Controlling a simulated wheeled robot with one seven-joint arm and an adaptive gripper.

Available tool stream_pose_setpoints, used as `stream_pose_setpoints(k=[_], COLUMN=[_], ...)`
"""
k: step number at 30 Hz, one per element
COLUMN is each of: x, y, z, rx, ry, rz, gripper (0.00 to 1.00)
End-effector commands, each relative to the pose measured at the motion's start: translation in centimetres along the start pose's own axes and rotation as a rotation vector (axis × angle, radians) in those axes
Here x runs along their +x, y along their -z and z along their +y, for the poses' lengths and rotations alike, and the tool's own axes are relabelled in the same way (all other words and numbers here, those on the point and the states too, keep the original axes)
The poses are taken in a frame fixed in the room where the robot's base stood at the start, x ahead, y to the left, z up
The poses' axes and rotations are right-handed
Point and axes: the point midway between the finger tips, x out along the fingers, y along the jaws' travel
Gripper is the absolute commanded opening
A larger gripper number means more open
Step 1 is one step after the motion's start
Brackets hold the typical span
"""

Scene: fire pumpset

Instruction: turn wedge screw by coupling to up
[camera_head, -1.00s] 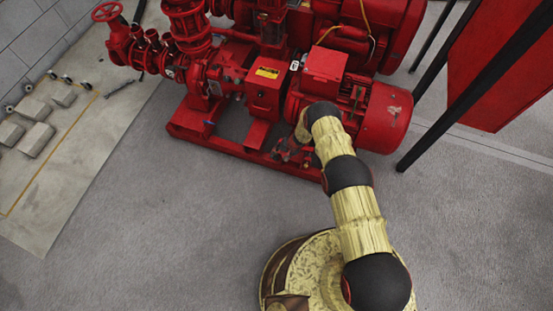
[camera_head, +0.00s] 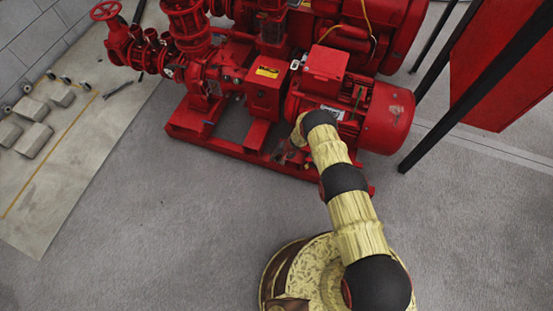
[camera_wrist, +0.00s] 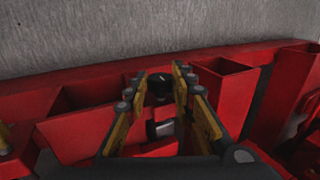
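In the wrist view a dark round screw head (camera_wrist: 160,88) with a small pale mark shows in the gap between my fingertips, low on the red base frame. I take it for the wedge screw by the coupling. My gripper (camera_wrist: 160,71) has its two yellow-and-grey fingers apart, one on each side of the dark head. I cannot tell whether they touch it. In the head view my gripper (camera_head: 287,153) is small and partly hidden by my wrist, at the base frame below the red coupling guard (camera_head: 264,92). The screw cannot be made out there.
The red motor (camera_head: 385,116) stands just right of and above my wrist. The red base frame (camera_head: 220,145) runs along the pumpset's near side. Red frame walls (camera_wrist: 222,92) lie close to my fingers. Black posts (camera_head: 430,120) stand at the right. The floor in front is clear.

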Motion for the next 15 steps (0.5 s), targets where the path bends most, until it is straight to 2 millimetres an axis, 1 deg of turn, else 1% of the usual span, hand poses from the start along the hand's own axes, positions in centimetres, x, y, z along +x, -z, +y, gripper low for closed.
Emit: stream_pose_setpoints(k=[2,12,15], x=[0.0,0.0,0.0], y=[0.0,0.0,-0.01], z=[0.0,0.03,0.04], rx=[0.0,0.0,0.0], ry=[0.0,0.0,0.0], rz=[0.0,0.0,0.0], gripper=[0.19,0.0,0.0])
